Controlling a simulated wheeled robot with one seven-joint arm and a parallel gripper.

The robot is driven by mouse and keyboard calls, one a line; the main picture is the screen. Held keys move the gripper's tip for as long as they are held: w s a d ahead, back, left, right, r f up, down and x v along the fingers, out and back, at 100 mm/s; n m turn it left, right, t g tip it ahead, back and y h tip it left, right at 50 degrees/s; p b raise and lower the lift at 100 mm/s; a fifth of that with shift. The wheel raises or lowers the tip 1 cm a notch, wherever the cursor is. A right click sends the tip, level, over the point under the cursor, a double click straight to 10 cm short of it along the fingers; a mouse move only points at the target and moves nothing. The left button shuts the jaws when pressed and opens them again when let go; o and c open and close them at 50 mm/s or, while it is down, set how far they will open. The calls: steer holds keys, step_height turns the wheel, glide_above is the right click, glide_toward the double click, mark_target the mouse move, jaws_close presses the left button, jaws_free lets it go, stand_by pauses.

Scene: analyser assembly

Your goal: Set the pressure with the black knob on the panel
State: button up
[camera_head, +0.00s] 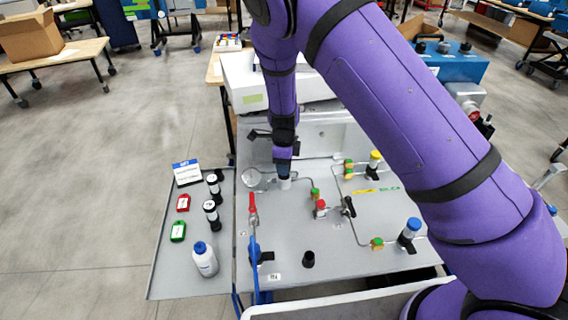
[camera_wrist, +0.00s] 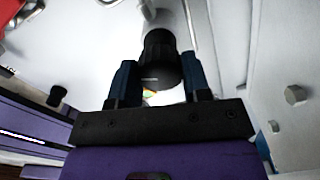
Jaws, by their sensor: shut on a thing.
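My gripper (camera_head: 284,170) points down at the grey panel (camera_head: 285,245), just right of a round gauge (camera_head: 251,179). In the wrist view, the two dark blue fingers of my gripper (camera_wrist: 160,75) stand on either side of the ribbed black knob (camera_wrist: 160,52) and are shut on it. In the head view the knob is mostly hidden by the fingers. A pale base shows just under the fingertips there. The gauge's reading is too small to tell.
A red-handled valve (camera_head: 252,204), a red-capped fitting (camera_head: 320,208), a yellow-capped part (camera_head: 374,162) and a blue-capped part (camera_head: 409,232) stand on the panel. A white bottle (camera_head: 205,260) stands on the left side tray (camera_head: 165,275). The panel's front is fairly clear around a black cup (camera_head: 308,259).

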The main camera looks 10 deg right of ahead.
steer(key=shift+m, duration=0.4)
steer(key=o, duration=0.9)
step_height(320, 180, up, 11)
steer(key=shift+f, duration=0.1)
stand_by(0.5)
